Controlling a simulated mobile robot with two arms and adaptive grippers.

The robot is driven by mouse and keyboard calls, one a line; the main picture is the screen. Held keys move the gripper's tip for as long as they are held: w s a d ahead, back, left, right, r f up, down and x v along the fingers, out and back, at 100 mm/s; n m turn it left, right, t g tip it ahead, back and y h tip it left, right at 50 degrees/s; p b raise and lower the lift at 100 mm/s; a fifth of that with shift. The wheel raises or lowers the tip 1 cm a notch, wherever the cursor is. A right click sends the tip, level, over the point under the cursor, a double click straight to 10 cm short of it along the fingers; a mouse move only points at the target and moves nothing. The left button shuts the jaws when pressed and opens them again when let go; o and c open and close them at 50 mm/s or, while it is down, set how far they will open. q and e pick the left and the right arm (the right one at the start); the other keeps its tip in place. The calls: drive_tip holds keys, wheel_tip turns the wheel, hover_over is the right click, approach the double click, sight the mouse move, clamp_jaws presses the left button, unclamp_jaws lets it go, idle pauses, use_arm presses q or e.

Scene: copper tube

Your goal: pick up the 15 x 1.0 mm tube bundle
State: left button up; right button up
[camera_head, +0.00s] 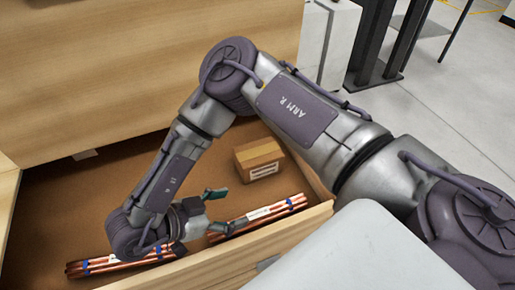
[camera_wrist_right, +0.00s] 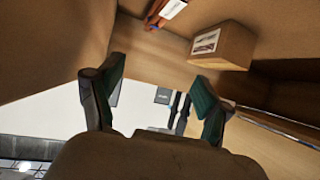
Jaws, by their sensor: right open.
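Two bundles of copper tubes lie in the wooden drawer in the head view. One bundle (camera_head: 270,211) with a white label and blue bands lies along the front wall at the right. The other bundle (camera_head: 88,266) lies at the front left, partly hidden behind my right wrist. I cannot read which is 15 x 1.0 mm. My right gripper (camera_head: 228,210) is open and empty, its fingers pointing right beside the right-hand bundle; whether they touch it I cannot tell. In the wrist view a bundle end (camera_wrist_right: 157,18) shows at the top, beyond the open fingers (camera_wrist_right: 160,78). My left gripper is not seen.
A small cardboard box (camera_head: 259,160) with a label stands in the drawer behind the right-hand bundle; it also shows in the wrist view (camera_wrist_right: 222,46). The drawer's front wall (camera_head: 205,262) is close to both bundles. Bare drawer floor (camera_head: 70,195) lies at the left.

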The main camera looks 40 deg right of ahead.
drive_tip(key=b, duration=0.2)
approach(252, 217)
drive_tip(key=x, duration=0.3)
drive_tip(key=shift+d+f, duration=0.2)
drive_tip(key=shift+f, duration=0.05)
drive_tip(key=shift+d+f, duration=0.25)
drive_tip(key=shift+d, duration=0.25)
drive_tip(key=shift+x, duration=0.95)
drive_tip(key=x, duration=0.4)
drive_tip(key=shift+d, duration=0.25)
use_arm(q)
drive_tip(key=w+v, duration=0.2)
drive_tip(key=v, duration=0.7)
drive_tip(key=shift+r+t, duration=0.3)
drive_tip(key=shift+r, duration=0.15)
use_arm(e)
clamp_jaws()
